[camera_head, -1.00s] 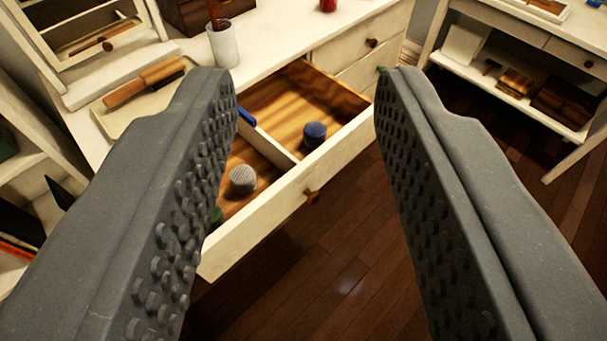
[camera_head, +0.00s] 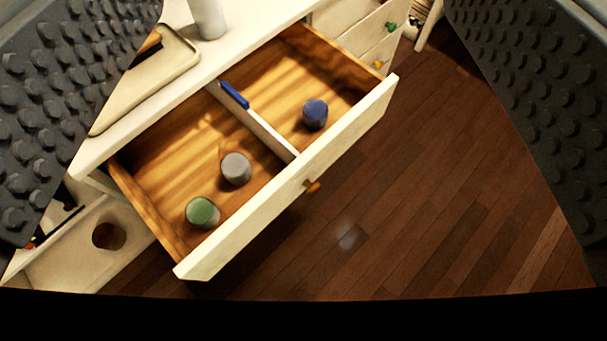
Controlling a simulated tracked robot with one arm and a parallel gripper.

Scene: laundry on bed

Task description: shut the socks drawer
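The socks drawer (camera_head: 252,213) is pulled well out of the white dresser, with an orange-brown knob (camera_head: 312,186) on its front. Its wooden inside is split by a white divider (camera_head: 262,126). A green roll (camera_head: 203,213) and a grey roll (camera_head: 236,168) lie in the left part. A dark blue roll (camera_head: 315,113) lies in the right part. A blue clip-like piece (camera_head: 234,94) is by the divider. My gripper (camera_head: 303,45) is wide open and empty. Its studded fingers fill the picture's left and right sides, with their tips cut off, and the drawer shows between them.
A white cup (camera_head: 208,18) and a tray (camera_head: 165,72) stand on the dresser top. Closed drawers with a green knob (camera_head: 390,26) and an orange knob (camera_head: 378,64) are at upper right. A white panel with a round hole (camera_head: 108,236) is lower left. Bare wooden floor (camera_head: 450,190) lies right of the drawer.

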